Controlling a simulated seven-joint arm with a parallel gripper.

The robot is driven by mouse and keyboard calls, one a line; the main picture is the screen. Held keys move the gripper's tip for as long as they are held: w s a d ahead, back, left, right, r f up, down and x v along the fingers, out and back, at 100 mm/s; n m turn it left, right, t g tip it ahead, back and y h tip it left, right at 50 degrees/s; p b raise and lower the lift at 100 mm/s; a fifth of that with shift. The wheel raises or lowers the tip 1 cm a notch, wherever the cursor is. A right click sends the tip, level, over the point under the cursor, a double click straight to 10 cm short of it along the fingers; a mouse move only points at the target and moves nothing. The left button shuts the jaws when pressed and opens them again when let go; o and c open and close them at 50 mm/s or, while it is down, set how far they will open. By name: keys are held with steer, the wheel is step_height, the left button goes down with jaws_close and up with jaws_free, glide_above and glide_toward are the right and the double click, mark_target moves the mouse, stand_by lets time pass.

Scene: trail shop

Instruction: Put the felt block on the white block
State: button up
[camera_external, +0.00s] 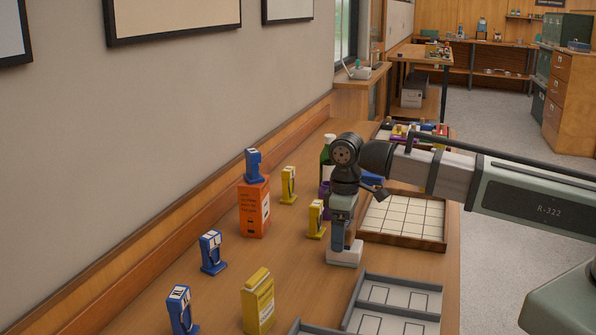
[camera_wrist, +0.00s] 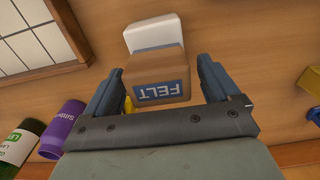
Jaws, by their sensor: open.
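The felt block (camera_wrist: 155,65), tan with a blue FELT label, is between the two fingers of my gripper (camera_wrist: 164,72) in the wrist view. The fingers are open, one on each side of it. The white block (camera_wrist: 153,33) shows past the felt block's far edge, partly covered by it. In the external view my gripper (camera_external: 342,238) points down just above the white block (camera_external: 343,256), which sits on the wooden counter. The fingers largely hide the felt block there. I cannot tell whether it rests squarely on the white block.
A gridded tray (camera_external: 403,217) is to the right and a grey divided tray (camera_external: 397,298) in front. An orange box (camera_external: 254,208), a yellow box (camera_external: 258,300) and several small blue and yellow dispensers stand to the left.

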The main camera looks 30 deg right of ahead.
steer(key=shift+r, duration=0.1)
step_height(320, 180, up, 12)
stand_by(0.8)
